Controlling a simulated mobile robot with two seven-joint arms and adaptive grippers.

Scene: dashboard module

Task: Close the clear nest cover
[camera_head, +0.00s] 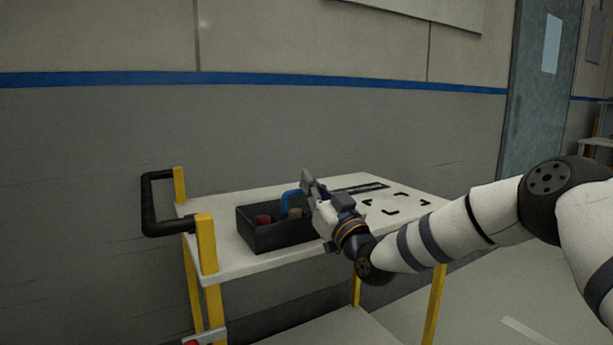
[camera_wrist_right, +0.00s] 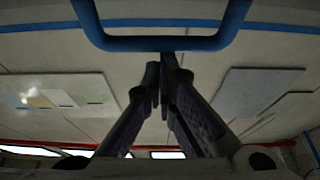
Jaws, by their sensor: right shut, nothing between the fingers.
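A black open-topped box (camera_head: 275,236) sits on the white cart top, with a red piece (camera_head: 263,219) and a tan piece (camera_head: 295,213) in it. A blue handle (camera_head: 290,199) rises at its back right; in the right wrist view a blue U-shaped handle (camera_wrist_right: 165,44) crosses the top. I cannot make out a clear cover panel. My right gripper (camera_head: 308,181) is at the box's right end, beside the blue handle. Its fingers (camera_wrist_right: 163,75) are shut and empty, with their tips close to the handle's bar; I cannot tell if they touch. My left gripper is out of view.
The cart (camera_head: 225,262) has yellow posts and a black push handle (camera_head: 150,205) at its left end. A dark strip (camera_head: 362,188) and black corner marks (camera_head: 391,211) lie on its right part, which is otherwise clear. A grey wall stands behind.

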